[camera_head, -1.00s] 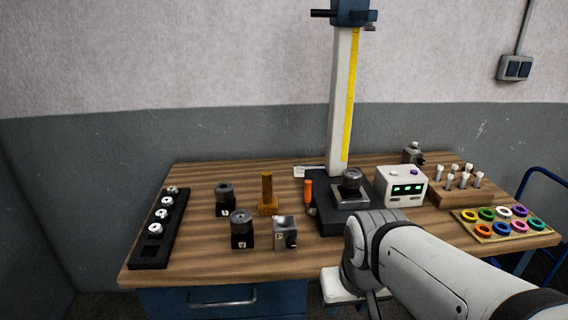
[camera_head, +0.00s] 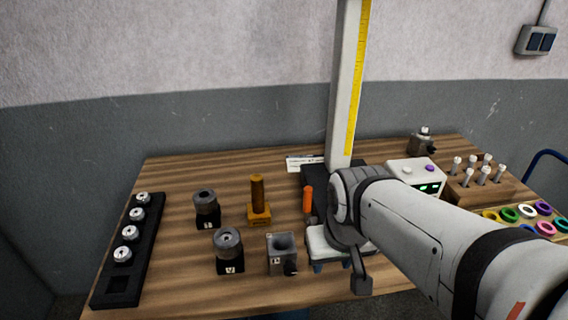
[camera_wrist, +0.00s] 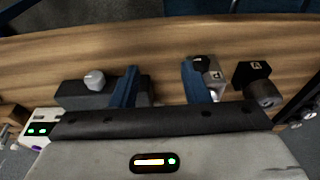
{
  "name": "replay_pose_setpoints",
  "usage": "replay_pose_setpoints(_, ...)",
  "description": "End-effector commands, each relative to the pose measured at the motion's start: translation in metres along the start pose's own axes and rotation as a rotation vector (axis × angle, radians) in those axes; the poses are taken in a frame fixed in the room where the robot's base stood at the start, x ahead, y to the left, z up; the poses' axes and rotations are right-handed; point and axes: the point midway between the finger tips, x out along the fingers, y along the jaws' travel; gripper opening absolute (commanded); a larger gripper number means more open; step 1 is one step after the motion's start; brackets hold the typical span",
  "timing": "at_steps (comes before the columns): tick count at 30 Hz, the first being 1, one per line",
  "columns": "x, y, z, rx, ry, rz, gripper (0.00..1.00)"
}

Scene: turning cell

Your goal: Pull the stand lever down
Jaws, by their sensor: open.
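The stand has a pale upright column (camera_head: 345,90) with a yellow scale and a dark base (camera_head: 317,175). An orange upright handle (camera_head: 308,199), which looks like the stand lever, is at the left side of the base. My gripper (camera_head: 331,266) is just right of and in front of the handle, open, and hides much of the base. In the wrist view my blue fingers (camera_wrist: 159,85) are apart with only bench top between them. The dark base (camera_wrist: 75,94) with a grey knob-like part (camera_wrist: 95,79) is left of them. The orange handle does not show there.
A grey block (camera_head: 282,257) stands close left of my gripper. Two black holders (camera_head: 230,262) (camera_head: 207,219) and a yellow-brown post (camera_head: 258,205) stand further left. A black rack (camera_head: 115,287) is at the far left. A white display box (camera_head: 408,171) is behind my arm.

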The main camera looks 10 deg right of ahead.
Motion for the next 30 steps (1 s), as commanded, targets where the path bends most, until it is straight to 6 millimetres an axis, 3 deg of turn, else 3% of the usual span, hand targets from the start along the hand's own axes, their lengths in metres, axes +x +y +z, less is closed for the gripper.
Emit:
replay_pose_setpoints(5,-0.013,0.002,-0.038,-0.082,-0.041,-0.001,0.41)
replay_pose_setpoints(9,-0.020,0.003,-0.093,-0.222,-0.098,-0.012,0.41)
replay_pose_setpoints(15,-0.010,0.003,-0.166,-0.423,-0.174,-0.041,0.41)
replay_pose_setpoints(18,-0.003,0.004,-0.189,-0.492,-0.197,-0.054,0.41)
replay_pose_setpoints(24,0.008,0.004,-0.210,-0.564,-0.220,-0.070,0.41)
replay_pose_setpoints(30,0.027,0.003,-0.208,-0.574,-0.227,-0.073,0.41)
